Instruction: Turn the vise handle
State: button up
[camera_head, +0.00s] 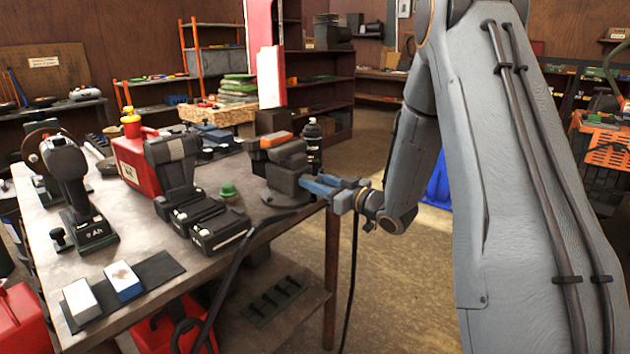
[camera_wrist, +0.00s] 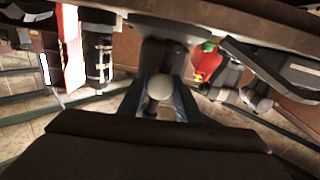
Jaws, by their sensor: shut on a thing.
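The dark grey vise (camera_head: 288,172) stands on the right end of the workbench, near its corner. My gripper (camera_head: 318,186) reaches in from the right at the vise's front, with its blue fingers level with the vise body. In the wrist view my gripper (camera_wrist: 159,98) has its fingers on both sides of a pale round knob, the end of the vise handle (camera_wrist: 160,87), and is shut on it. The vise (camera_wrist: 165,50) also shows behind the knob in the wrist view.
The workbench (camera_head: 55,275) carries a red canister (camera_head: 135,160), black power tools (camera_head: 175,175), a small green item (camera_head: 228,189) and a black spray can (camera_head: 312,145) behind the vise. Floor right of the bench is open.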

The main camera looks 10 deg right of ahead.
jog(key=o, duration=1.1)
jog(key=shift+c, duration=0.2)
jog(key=shift+d, duration=0.1)
jog(key=b+v, duration=0.1)
jog(key=v, duration=0.6)
jog(key=shift+s+d, duration=0.2)
jog(key=shift+s, duration=0.15)
